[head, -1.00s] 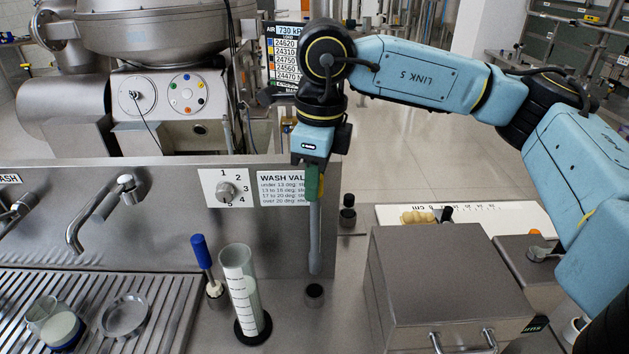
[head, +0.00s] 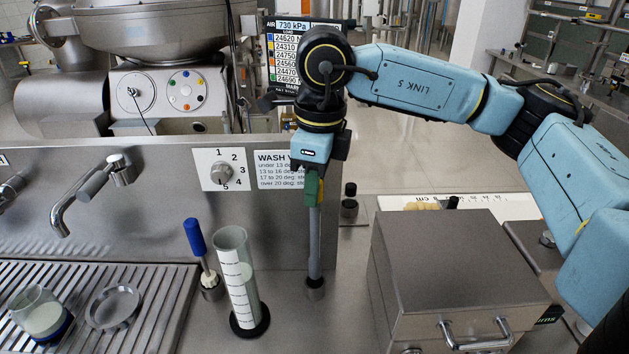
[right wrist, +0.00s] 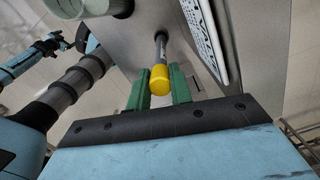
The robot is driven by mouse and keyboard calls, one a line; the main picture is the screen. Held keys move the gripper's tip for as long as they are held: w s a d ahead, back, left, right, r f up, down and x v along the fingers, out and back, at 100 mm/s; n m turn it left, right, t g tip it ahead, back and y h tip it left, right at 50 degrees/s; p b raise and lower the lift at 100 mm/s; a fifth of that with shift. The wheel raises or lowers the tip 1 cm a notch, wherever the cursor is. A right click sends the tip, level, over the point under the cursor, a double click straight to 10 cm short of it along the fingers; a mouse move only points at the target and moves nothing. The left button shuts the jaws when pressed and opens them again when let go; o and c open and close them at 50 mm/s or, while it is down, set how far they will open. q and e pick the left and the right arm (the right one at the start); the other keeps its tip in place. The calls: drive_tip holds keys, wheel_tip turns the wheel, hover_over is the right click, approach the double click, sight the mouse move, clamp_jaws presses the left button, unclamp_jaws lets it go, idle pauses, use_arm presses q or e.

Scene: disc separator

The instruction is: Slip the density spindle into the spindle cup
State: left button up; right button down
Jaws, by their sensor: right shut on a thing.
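The density spindle is a long grey rod (head: 315,240) with a yellow cap (right wrist: 159,80). My right gripper (head: 314,190) is shut on its upper end, and its green fingers (right wrist: 161,90) lie on both sides in the right wrist view. The spindle hangs nearly upright. In the right wrist view, a small arm end with green at the upper left may be my left gripper (right wrist: 82,38).
A tall measuring cylinder (head: 238,275) and a blue-handled brush (head: 197,245) stand left of the cup. A steel box (head: 450,265) stands close on the right. A beaker (head: 38,312) and a dish (head: 114,306) sit on the drain grate. A steel panel (head: 235,240) rises behind.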

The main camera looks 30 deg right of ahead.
drive_tip(key=shift+f+b, duration=1.05)
drive_tip(key=shift+f, duration=0.2)
idle(0.7)
